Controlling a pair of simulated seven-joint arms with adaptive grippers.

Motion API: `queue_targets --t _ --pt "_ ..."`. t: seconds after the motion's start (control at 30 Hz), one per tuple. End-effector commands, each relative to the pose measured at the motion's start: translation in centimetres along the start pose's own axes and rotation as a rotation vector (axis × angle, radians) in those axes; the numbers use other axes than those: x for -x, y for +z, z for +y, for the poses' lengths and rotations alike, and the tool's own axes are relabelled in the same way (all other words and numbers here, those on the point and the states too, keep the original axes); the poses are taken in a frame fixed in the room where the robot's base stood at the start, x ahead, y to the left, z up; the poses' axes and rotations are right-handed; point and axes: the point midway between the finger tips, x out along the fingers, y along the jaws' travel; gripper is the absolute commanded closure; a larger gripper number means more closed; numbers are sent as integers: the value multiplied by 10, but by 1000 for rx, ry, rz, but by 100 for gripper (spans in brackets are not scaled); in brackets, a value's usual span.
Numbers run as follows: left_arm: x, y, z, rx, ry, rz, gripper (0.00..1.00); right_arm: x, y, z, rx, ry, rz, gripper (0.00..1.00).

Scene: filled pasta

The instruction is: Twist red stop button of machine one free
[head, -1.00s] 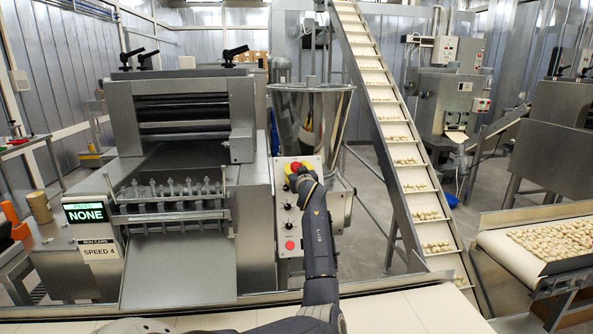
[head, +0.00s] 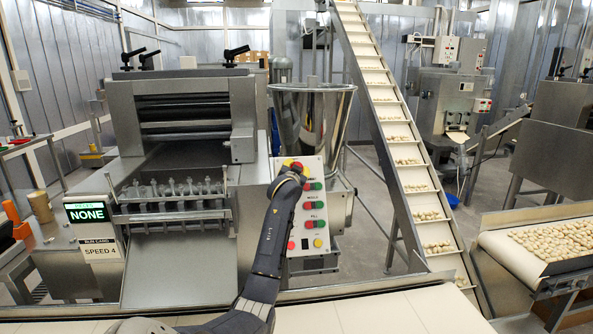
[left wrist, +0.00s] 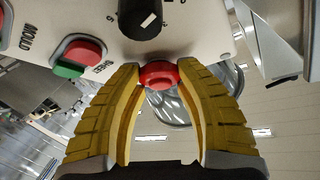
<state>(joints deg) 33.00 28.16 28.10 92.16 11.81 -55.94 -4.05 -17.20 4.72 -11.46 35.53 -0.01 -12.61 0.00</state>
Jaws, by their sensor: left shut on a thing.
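The red stop button (head: 298,167) sits at the upper left of the control panel (head: 308,262) of the machine with rollers. My left gripper (head: 290,168) reaches it from the front and partly covers it in the head view. In the left wrist view my left gripper (left wrist: 160,82) has its two yellow fingers closed around the sides of the red stop button (left wrist: 158,74), which shows between the fingertips. My right gripper is not in view.
A black knob (left wrist: 140,18) and red-green buttons (left wrist: 78,57) lie close to the fingers on the panel. A steel hopper (head: 318,120) and an inclined conveyor (head: 405,160) stand to the right. A pale belt (head: 400,308) runs along the front.

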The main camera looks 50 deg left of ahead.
Motion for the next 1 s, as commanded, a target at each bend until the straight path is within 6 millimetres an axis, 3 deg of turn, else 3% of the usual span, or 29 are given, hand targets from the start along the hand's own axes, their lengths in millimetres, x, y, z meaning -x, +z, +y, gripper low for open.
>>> queue_targets --t 0.6,0.63,0.87,1.0 --pt "0 -3 -2 -30 19 7 94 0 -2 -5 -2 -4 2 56" --pt "0 -3 -2 -30 19 7 61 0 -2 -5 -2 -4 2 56" --pt "0 -2 -1 -31 20 4 35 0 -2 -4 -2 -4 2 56" --pt "0 -1 -1 -31 20 3 34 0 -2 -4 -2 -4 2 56"
